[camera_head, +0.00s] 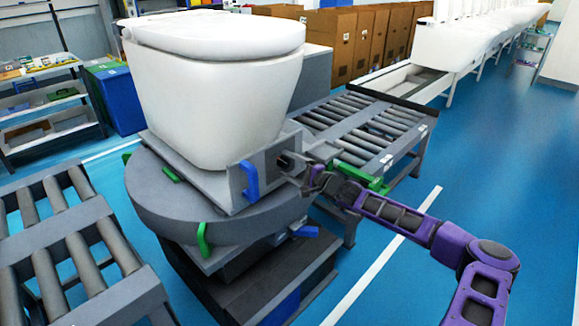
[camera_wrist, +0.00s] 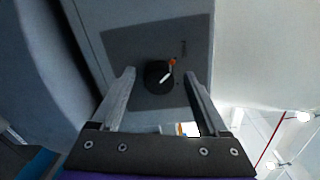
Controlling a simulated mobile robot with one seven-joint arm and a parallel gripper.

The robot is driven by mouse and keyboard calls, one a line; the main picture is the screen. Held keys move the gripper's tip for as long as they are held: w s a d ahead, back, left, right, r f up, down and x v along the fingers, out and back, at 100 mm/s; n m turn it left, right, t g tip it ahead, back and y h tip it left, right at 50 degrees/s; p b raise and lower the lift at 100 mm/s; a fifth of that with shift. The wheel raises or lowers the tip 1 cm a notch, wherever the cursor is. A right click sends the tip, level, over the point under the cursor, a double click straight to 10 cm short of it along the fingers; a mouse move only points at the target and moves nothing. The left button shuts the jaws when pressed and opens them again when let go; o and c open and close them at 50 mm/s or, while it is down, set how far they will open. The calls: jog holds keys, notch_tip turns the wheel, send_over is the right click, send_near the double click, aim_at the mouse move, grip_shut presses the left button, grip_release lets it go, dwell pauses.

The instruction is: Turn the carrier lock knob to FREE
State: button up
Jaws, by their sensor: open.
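The carrier lock knob (camera_wrist: 157,77) is a round black knob with a white pointer line on a grey panel (camera_wrist: 120,45), in the wrist view. An orange mark (camera_wrist: 172,62) sits at its upper right, and the pointer slants toward the upper right. Small lettering near it is too blurred to read. My gripper (camera_wrist: 162,82) is open, with one finger on each side of the knob; I cannot tell how far the tips are from the panel. In the head view my gripper (camera_head: 296,168) is at the right side of the carrier (camera_head: 226,188); the knob is hard to make out there.
A white toilet (camera_head: 215,95) stands on the carrier, on a round grey turntable (camera_head: 155,200). A blue handle (camera_head: 250,180) sticks up left of my gripper. Roller conveyors stand at left (camera_head: 25,265) and behind (camera_head: 360,128). Blue floor (camera_head: 480,170) is open at right.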

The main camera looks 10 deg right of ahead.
jog(key=shift+d, duration=0.1)
jog(key=v, duration=1.7)
jog(key=shift+s+p, duration=0.2)
jog(key=shift+p, duration=0.1)
